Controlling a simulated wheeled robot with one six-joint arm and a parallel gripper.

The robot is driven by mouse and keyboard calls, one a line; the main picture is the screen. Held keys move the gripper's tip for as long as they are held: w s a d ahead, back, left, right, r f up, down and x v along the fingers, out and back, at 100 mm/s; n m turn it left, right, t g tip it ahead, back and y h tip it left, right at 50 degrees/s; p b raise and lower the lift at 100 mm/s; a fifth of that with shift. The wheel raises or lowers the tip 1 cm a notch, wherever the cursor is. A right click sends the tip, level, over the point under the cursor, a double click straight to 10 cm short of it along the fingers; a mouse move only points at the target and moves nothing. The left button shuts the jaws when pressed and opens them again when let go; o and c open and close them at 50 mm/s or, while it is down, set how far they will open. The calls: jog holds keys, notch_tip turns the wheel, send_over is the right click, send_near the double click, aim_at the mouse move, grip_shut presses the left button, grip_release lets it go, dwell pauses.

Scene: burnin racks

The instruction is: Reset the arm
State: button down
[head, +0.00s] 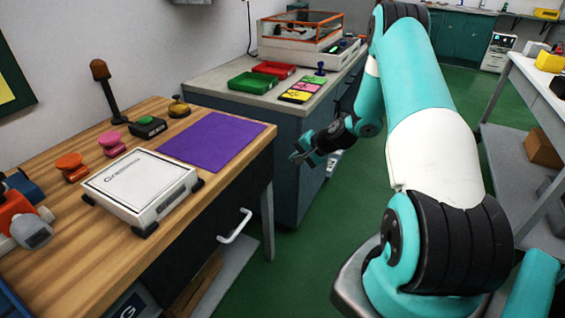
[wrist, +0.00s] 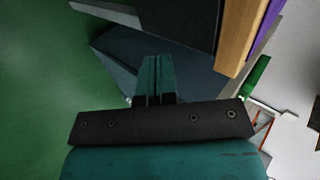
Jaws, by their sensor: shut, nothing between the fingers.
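My teal and white arm stands at the right of the head view, with its forearm bent down and to the left. My gripper (head: 296,158) is in the gap by the front corner of the wooden bench (head: 228,163), in front of the grey cabinet (head: 285,192). It is shut and empty, apart from any surface as far as I can tell. In the wrist view its fingers (wrist: 152,72) lie together, with the dark cabinet side behind them and green floor at left.
The bench carries a white box (head: 142,185), a purple mat (head: 212,138) and several colored buttons. The grey cabinet top holds a green tray (head: 251,84), a red tray (head: 273,69) and an orange-framed case (head: 300,30). A white shelf unit (head: 535,80) stands at right. Green floor (head: 320,240) is open below.

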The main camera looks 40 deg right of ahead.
jog(key=shift+v, duration=1.6)
